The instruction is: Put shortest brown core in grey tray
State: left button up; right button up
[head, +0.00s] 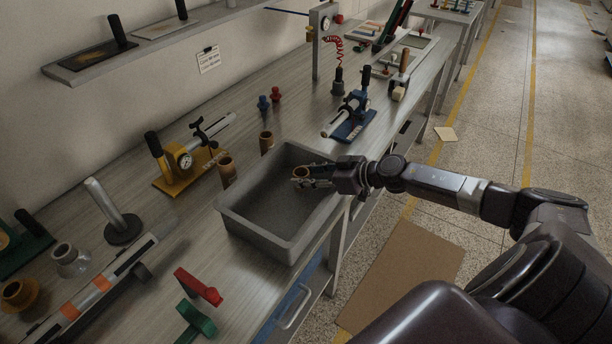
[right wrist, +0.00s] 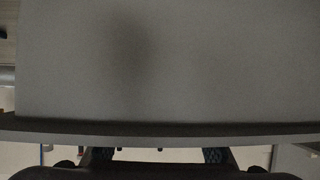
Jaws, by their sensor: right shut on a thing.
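My right gripper (head: 312,178) reaches in from the right over the right rim of the grey tray (head: 240,222). It is shut on a short brown core (head: 300,172), held at the inner right side of the tray; whether the core touches the tray is unclear. Two other brown cores stand on the bench behind the tray: one (head: 227,172) near its left back edge, another (head: 266,143) near its back corner. In the right wrist view the fingertips (right wrist: 158,155) show at the bottom, below a grey surface; the core is not discernible there. My left gripper is not in view.
A yellow gauge fixture (head: 180,165) stands left of the tray and a blue fixture (head: 350,122) behind it. Red (head: 198,287) and green (head: 197,320) pieces lie in front. The visible tray floor is empty. The bench edge runs along the tray's right.

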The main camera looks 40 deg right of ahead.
jog(key=shift+f, duration=0.25)
jog(key=shift+f, duration=0.3)
jog(key=o, duration=0.9)
jog(key=shift+a+f, duration=0.1)
jog(key=shift+o, duration=0.5)
jog(key=shift+s, duration=0.1)
jog(key=shift+f, duration=0.1)
jog(key=shift+s+r, duration=0.1)
jog(key=shift+r, duration=0.55)
jog(key=p+v, duration=0.2)
jog(key=v, duration=1)
jog(key=shift+w+r, duration=0.15)
jog(key=shift+w, duration=0.05)
